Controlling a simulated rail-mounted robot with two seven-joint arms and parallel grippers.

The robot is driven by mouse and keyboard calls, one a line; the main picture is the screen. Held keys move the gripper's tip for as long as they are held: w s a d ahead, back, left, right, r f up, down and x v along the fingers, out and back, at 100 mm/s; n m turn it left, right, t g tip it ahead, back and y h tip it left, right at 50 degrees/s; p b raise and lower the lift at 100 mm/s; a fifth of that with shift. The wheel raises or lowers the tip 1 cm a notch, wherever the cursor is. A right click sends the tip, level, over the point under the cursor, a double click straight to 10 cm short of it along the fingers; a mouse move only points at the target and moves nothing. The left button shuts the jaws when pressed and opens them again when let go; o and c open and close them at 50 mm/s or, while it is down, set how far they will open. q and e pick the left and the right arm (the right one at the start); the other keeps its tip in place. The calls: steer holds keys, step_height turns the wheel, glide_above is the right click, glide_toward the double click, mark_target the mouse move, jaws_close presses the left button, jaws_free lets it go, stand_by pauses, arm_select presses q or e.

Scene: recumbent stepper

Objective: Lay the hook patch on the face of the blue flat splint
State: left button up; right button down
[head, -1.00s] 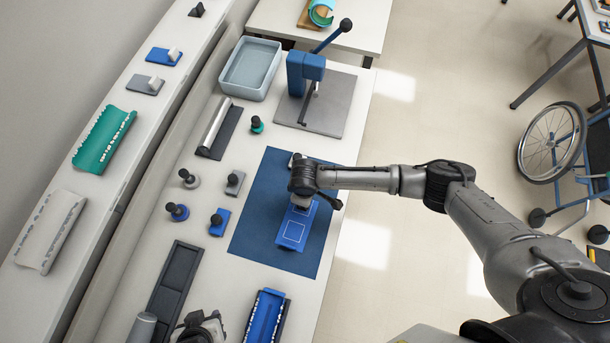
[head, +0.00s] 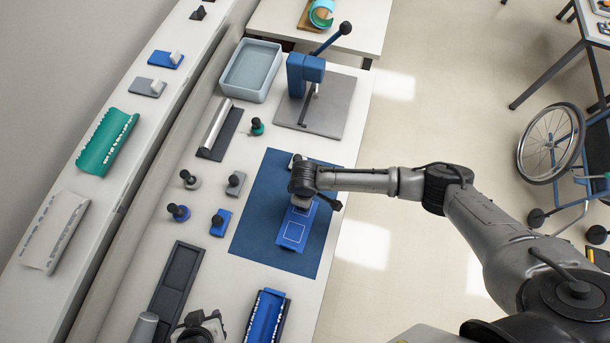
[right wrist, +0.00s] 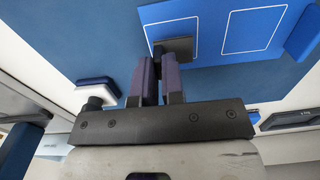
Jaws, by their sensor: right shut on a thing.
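The blue flat splint (head: 292,243) lies on the dark blue mat (head: 258,222) and carries white square outlines. It also fills the top of the right wrist view (right wrist: 215,35), with two outlines visible. My right gripper (right wrist: 159,65) is low over the splint and shut on the hook patch, a small dark square (right wrist: 178,48) just beyond its fingertips. The patch appears against the splint's face, overlapping one outline; I cannot tell whether it touches. In the head view my right wrist hides most of the patch. My left gripper's fingers are not visible.
Dark-knobbed pieces, including a blue one (head: 220,222) and a grey one (head: 235,183), stand left of the mat. A blue lever press (head: 306,70) and a grey-blue bin (head: 250,70) stand at the back. A dark tray (head: 176,280) lies front left.

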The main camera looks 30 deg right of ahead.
steer(key=shift+f, duration=0.45)
stand_by(0.4)
steer(key=shift+f, duration=0.1)
stand_by(0.5)
steer(key=shift+f, duration=0.2)
steer(key=c, duration=1.4)
jaws_free()
steer(key=shift+o, duration=1.3)
steer(key=shift+o, duration=0.4)
steer(key=shift+o, duration=1.2)
